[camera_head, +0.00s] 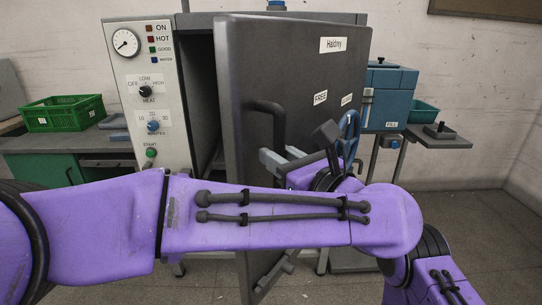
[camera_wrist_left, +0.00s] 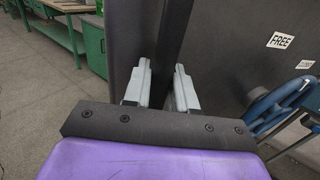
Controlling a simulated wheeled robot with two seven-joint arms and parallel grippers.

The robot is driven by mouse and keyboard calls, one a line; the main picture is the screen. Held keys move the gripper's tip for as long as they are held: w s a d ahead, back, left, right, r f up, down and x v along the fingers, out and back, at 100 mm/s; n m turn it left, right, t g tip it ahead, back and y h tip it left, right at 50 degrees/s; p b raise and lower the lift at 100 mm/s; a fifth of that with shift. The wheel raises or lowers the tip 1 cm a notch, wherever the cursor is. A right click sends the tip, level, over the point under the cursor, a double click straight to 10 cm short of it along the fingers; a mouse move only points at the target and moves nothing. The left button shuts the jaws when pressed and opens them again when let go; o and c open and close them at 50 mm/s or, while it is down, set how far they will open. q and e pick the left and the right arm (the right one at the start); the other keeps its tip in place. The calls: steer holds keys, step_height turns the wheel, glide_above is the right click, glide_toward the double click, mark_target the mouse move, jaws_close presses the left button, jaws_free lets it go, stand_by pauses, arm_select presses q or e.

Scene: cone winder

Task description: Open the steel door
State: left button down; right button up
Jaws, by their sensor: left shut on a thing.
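The dark grey steel door (camera_head: 300,65) stands ajar in the head view. Its free left edge is swung out from the cabinet, and a dark gap shows behind it. A dark bar handle (camera_head: 268,106) is on its front face. My left gripper (camera_head: 284,160) is shut on the lower part of this handle. In the left wrist view its two grey fingers (camera_wrist_left: 160,88) stand on either side of the dark upright handle (camera_wrist_left: 174,45), in front of the door face (camera_wrist_left: 225,60). A blue handwheel (camera_head: 349,135) is on the door's right part. My right gripper is not in view.
A control panel (camera_head: 135,75) with a gauge and knobs is left of the door. A green crate (camera_head: 63,113) sits on a bench at far left. A blue unit (camera_head: 391,95) and a side shelf (camera_head: 440,140) stand at right. Floor is open at lower right.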

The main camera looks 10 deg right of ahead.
arm_select(q)
steer(key=shift+s+d+r, duration=0.1)
steer(key=shift+s+d, duration=0.05)
steer(key=shift+d, duration=0.1)
steer(key=c, duration=1.1)
jaws_free()
steer(key=shift+o, duration=0.2)
